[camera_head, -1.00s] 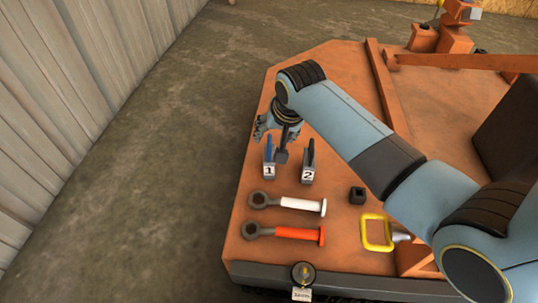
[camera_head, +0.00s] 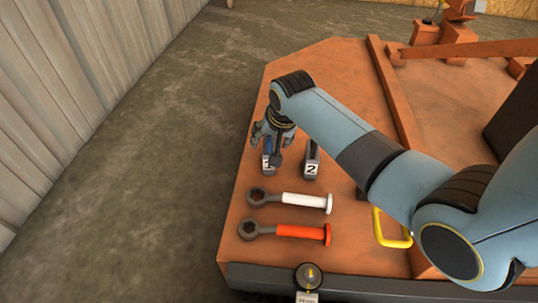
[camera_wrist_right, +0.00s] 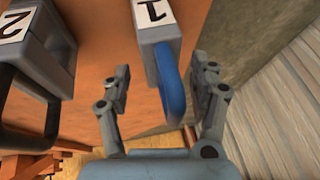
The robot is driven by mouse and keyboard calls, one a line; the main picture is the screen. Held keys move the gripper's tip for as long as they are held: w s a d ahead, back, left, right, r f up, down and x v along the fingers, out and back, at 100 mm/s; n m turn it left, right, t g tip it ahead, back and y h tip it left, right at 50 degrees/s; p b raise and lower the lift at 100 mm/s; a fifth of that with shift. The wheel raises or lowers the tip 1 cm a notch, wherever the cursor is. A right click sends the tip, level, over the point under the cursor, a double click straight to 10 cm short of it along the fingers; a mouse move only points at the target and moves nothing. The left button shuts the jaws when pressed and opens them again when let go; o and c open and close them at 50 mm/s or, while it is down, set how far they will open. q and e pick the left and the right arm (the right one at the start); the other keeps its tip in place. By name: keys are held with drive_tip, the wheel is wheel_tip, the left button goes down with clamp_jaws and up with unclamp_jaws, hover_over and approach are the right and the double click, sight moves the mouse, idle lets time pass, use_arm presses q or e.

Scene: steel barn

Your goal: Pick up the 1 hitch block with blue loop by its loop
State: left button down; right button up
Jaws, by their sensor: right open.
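The hitch block marked 1 (camera_head: 267,167) stands on the rusty orange deck, with its blue loop (camera_head: 267,144) upright on top. In the right wrist view the block (camera_wrist_right: 157,22) is at the top middle. Its blue loop (camera_wrist_right: 171,88) reaches down between the fingers of my right gripper (camera_wrist_right: 164,72). The fingers are apart on either side of the loop, with the right finger closer to it; I see no clear grip. In the head view my right gripper (camera_head: 272,138) hangs over block 1 and partly hides it. My left gripper is not in view.
The hitch block marked 2 (camera_head: 311,169), with a black loop, stands close to the right of block 1. A white-handled ring tool (camera_head: 290,200) and an orange-handled one (camera_head: 285,232) lie nearer. A yellow handle (camera_head: 380,230) is at the right. The deck edge is close on the left.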

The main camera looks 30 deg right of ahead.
drive_tip(key=shift+r, duration=0.1)
drive_tip(key=shift+c, duration=0.3)
clamp_jaws()
